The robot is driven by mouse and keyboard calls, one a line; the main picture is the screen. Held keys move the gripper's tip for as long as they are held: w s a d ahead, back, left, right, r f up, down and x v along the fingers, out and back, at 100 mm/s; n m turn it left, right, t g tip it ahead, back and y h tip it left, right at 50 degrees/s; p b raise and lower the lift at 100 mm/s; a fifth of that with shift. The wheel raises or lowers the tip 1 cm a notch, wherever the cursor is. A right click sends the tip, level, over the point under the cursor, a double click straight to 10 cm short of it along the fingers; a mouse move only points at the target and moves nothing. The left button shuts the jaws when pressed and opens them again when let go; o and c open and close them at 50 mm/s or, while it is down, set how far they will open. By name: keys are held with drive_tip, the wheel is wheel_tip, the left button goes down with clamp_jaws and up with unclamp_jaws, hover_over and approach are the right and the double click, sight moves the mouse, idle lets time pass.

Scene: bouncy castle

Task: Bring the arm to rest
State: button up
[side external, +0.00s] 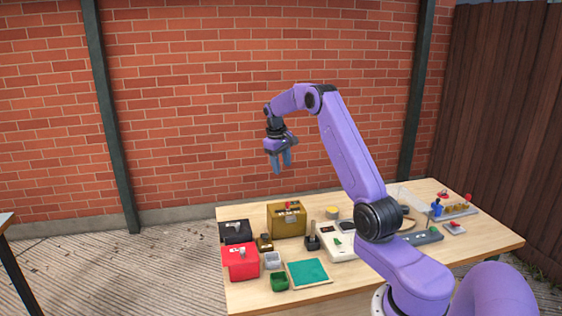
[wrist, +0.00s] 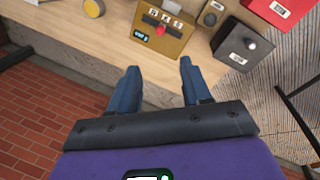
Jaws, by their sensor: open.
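My purple arm reaches up from the right side of the table in the side external view. My gripper (side external: 281,162) hangs high above the far side of the table, fingers pointing down. Its blue fingers are apart with nothing between them. In the wrist view my gripper (wrist: 158,78) shows the same open fingers. The gripper touches nothing.
The wooden table (side external: 320,292) carries a gold box (side external: 287,222), a red box (side external: 240,262), a black box (side external: 235,231), a teal pad (side external: 308,272) and several small devices. A brick wall (side external: 200,100) stands behind. The air around the gripper is clear.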

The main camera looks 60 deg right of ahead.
drive_tip(key=shift+a+r, duration=0.1)
drive_tip(key=shift+r, duration=0.4)
drive_tip(key=a+r+n+t+y, duration=0.1)
drive_tip(key=a+r+n, duration=0.15)
drive_tip(key=a, duration=0.95)
drive_tip(key=a+r+n, duration=0.1)
drive_tip(key=a+n, duration=0.2)
drive_tip(key=a, duration=1)
drive_tip(key=s+a+n, duration=0.2)
drive_tip(key=s+a, duration=0.5)
drive_tip(key=a, duration=0.2)
drive_tip(key=s+a+n+y, duration=0.1)
drive_tip(key=s+a+n, duration=0.1)
drive_tip(key=s+a, duration=0.35)
drive_tip(key=s+a+n, duration=0.2)
drive_tip(key=s, duration=0.7)
drive_tip(key=s+f+n, duration=0.1)
drive_tip(key=s+n, duration=0.2)
drive_tip(key=s, duration=1)
drive_tip(key=shift+s+d+f+y, duration=0.15)
drive_tip(key=shift+d+f+y, duration=0.2)
drive_tip(key=shift+d, duration=0.1)
